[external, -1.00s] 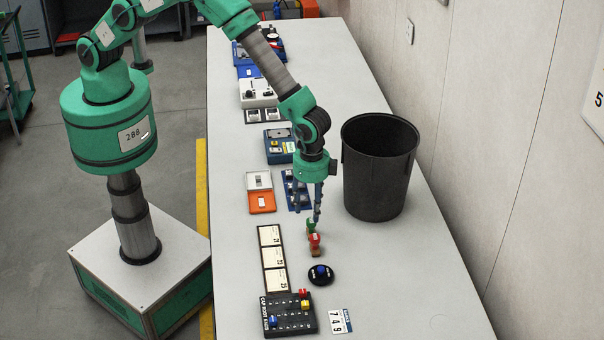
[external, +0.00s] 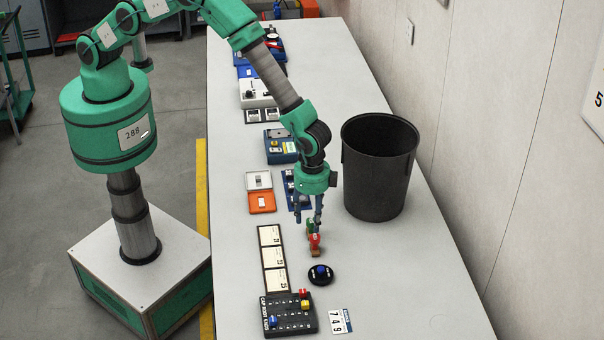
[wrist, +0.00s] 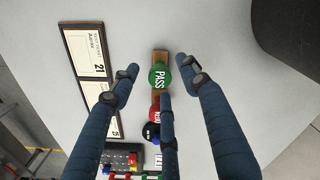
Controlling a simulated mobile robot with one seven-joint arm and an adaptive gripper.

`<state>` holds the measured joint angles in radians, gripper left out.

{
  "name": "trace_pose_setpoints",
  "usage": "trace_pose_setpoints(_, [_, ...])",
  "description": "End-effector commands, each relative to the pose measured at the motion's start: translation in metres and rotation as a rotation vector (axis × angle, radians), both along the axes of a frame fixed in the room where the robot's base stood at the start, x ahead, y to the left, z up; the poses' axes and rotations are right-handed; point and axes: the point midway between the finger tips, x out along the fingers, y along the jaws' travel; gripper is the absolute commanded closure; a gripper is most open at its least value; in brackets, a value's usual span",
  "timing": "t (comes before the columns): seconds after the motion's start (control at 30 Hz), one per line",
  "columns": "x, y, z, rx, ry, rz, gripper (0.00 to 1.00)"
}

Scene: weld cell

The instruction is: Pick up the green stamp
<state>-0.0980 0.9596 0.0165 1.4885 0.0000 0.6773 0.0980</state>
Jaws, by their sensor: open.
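The green stamp (wrist: 159,77) shows in the wrist view with a round green top marked PASS. It stands on a brown wooden base, between the spread fingers of my gripper (wrist: 155,75). In the external view the green stamp (external: 310,225) is small and partly hidden by my gripper (external: 309,218), which is open just above it. A red stamp (external: 314,243) stands right beside the green one, toward the picture's bottom. The red stamp (wrist: 156,110) is partly hidden by a finger in the wrist view.
A black bin (external: 372,190) stands to the right. Framed cards (external: 272,257) lie to the left. A round black stand (external: 321,274) with a blue top, a black board (external: 285,326) and a number card (external: 340,321) lie below. The table's right side is clear there.

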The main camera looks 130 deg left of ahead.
Motion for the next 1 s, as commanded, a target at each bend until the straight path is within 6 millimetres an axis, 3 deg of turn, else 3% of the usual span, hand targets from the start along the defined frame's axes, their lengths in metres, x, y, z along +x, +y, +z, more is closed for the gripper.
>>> trace_pose_setpoints(0.2, [0.0,0.0,-0.015,0.0,-0.001,0.0,0.54])
trace_pose_setpoints(0.8, [0.0,0.0,-0.017,0.0,0.0,0.0,0.54])
trace_pose_setpoints(1.0, [0.0,0.0,-0.017,0.0,0.0,0.0,0.94])
